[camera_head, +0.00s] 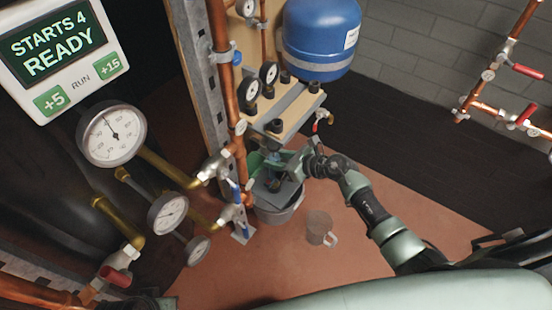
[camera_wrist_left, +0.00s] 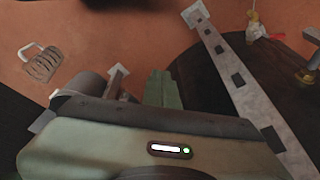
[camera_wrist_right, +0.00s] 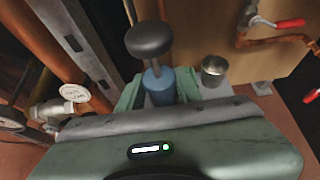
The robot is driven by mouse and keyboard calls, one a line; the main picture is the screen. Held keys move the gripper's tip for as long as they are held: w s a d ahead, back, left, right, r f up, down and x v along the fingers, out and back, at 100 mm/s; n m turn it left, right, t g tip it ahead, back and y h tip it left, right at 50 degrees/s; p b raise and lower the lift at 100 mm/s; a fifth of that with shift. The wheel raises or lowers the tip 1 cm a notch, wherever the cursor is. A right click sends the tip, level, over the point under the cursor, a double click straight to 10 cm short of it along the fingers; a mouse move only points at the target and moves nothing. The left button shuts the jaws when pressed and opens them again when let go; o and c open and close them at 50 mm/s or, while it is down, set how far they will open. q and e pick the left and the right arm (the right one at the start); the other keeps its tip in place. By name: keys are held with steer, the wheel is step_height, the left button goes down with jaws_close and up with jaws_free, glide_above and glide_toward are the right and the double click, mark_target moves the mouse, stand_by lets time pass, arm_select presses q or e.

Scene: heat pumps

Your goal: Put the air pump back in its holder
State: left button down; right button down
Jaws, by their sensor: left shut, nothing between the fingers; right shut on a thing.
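The air pump has a blue body (camera_wrist_right: 160,86) and a rod with a black knob (camera_wrist_right: 149,38). My right gripper (camera_wrist_right: 157,92) is shut on the blue body, with a green finger on each side, in the right wrist view. In the head view my right gripper (camera_head: 277,166) is above a grey plate at the bucket, below the wooden shelf. An open round metal cup (camera_wrist_right: 213,70) stands just right of the pump; I cannot tell whether it is the holder. My left gripper (camera_wrist_left: 164,88) is shut and empty over the floor.
A grey bucket (camera_head: 281,213) stands by the copper pipe (camera_head: 224,70). A blue tank (camera_head: 318,35) and gauges (camera_head: 269,73) are above. Brass pipes and a large gauge (camera_head: 111,134) crowd the left. Floor at lower middle is free.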

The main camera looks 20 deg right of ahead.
steer(key=shift+w, duration=0.1)
arm_select(q)
steer(key=shift+w+r, duration=0.15)
steer(key=shift+r, duration=0.4)
steer(key=shift+r, duration=0.1)
arm_select(e)
steer(key=shift+f, duration=0.1)
arm_select(q)
steer(key=shift+s+r, duration=0.2)
arm_select(e)
steer(key=shift+f, duration=0.1)
arm_select(q)
steer(key=shift+r, duration=0.15)
steer(key=shift+r+b, duration=0.2)
steer(key=shift+b, duration=0.1)
arm_select(e)
steer(key=shift+f, duration=0.1)
arm_select(q)
steer(key=shift+s, duration=0.1)
steer(key=shift+r, duration=0.25)
